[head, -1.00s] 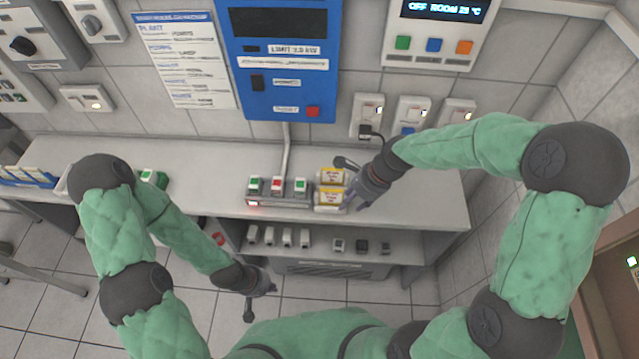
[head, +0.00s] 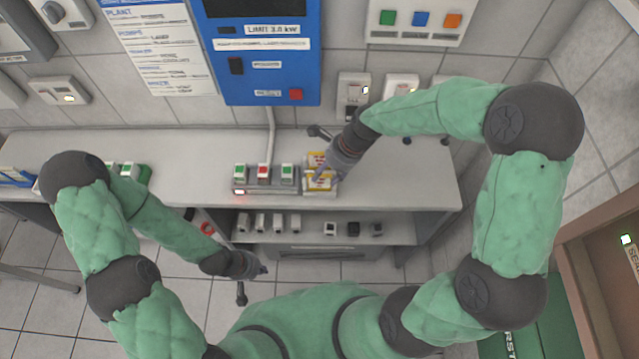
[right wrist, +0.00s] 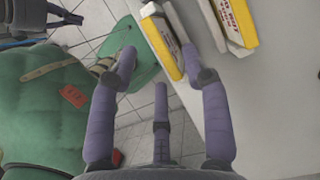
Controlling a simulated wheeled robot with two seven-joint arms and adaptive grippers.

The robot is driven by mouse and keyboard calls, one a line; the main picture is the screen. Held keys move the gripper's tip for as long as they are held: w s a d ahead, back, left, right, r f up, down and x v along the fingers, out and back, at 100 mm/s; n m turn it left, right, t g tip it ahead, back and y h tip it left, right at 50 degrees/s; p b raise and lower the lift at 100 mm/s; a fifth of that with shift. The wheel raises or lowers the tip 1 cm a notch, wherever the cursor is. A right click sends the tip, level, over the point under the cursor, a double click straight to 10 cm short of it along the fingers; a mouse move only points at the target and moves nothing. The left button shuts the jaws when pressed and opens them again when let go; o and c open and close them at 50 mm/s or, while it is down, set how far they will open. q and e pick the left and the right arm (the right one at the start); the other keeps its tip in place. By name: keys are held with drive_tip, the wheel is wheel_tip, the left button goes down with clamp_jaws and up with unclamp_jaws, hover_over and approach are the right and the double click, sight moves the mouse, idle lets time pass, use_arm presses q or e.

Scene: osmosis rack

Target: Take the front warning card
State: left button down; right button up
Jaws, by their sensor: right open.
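The front warning card (head: 318,183) is yellow and white and stands in a holder on the bench, right of the switch box. It also shows in the right wrist view (right wrist: 160,42), between two of my right gripper's spread fingers. Behind it is a second yellow-and-white card (right wrist: 230,25), also visible in the head view (head: 317,158). My right gripper (head: 320,157) is open at the cards and partly hides them. Whether a finger touches the front card, I cannot tell. My left gripper (head: 252,281) is open and empty, low in front of the bench.
A switch box (head: 264,186) with green and red buttons stands directly left of the cards. The bench top (head: 400,180) is clear to the right. Several small devices sit on the lower shelf (head: 315,234). A blue panel (head: 262,75) is on the wall behind.

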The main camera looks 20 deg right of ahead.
sight(320, 178)
drive_tip(key=x, duration=0.2)
drive_tip(key=b+x, duration=0.1)
drive_tip(key=x, duration=0.1)
drive_tip(key=shift+w+a, duration=0.15)
drive_tip(key=shift+w, duration=0.1)
clamp_jaws()
drive_tip(key=shift+r, duration=0.1)
